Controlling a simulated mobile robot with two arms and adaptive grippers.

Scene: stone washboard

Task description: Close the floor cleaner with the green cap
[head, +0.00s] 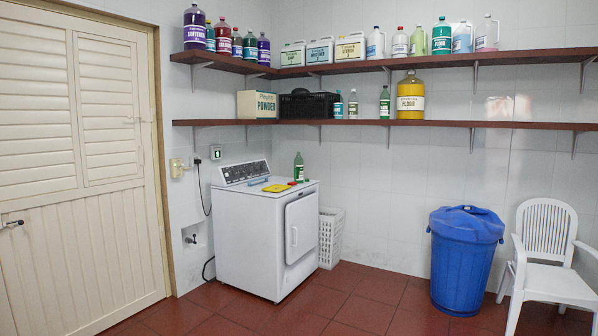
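A green bottle (299,167) stands upright on the back right of the white washing machine's top (246,189). It is small here, and I cannot tell whether its mouth is open. A small green piece (306,180) and a small red piece (293,183) lie just in front of it; they look like caps, but detail is too fine to be sure. A large yellow bottle (410,98) with a dark top stands on the lower wall shelf; its label is hard to read. Neither of my grippers shows in the head view.
A yellow flat item (277,188) and a blue item (258,181) also lie on the machine. A white basket (330,240) stands beside it. A blue bin (463,262) and white chair (546,255) are at right. The red tiled floor ahead is clear.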

